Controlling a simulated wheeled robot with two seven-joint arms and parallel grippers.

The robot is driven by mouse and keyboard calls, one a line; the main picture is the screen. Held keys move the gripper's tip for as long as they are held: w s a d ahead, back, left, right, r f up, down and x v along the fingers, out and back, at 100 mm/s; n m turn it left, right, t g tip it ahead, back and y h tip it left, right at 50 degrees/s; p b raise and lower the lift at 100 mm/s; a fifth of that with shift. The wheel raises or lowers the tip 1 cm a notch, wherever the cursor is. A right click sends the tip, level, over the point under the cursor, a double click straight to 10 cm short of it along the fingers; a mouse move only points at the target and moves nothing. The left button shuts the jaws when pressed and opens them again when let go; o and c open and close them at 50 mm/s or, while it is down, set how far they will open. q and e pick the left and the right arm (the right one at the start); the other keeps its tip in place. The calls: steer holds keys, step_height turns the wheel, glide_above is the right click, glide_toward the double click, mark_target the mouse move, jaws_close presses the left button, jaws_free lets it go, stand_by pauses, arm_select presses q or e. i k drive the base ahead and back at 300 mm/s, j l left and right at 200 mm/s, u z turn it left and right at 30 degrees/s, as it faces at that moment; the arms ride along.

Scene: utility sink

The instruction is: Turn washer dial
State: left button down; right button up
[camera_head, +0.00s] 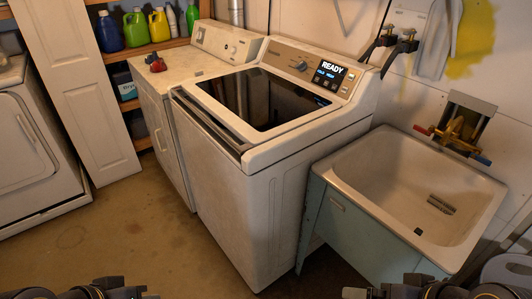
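The washer (240,175) is a white top-loader with a dark glass lid, which is down. Its tan control panel (283,54) runs along the back. A round dial (301,66) sits on the panel, left of a lit display (328,75) reading "READY". The dial's pointer direction is too small to make out. My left gripper (105,291) and my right gripper (400,291) show only partly at the bottom edge, low in front of the washer and far from the dial. Neither touches anything visible. Their fingers are mostly cut off, so their opening is unclear.
A utility sink (335,160) on a blue-green base stands right of the washer, with a brass faucet (460,132). A second white appliance (165,85) stands left, with a small red object (156,63) on top. Shelves (146,47) hold bottles. The floor (130,235) in front is clear.

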mark_target(301, 66)
steer(key=i+j, duration=0.2)
steer(key=i+j+z, duration=0.15)
steer(key=j, duration=0.25)
steer(key=i+j, duration=0.25)
steer(key=i+j+z, duration=0.15)
steer(key=j, duration=0.25)
steer(key=i, duration=0.05)
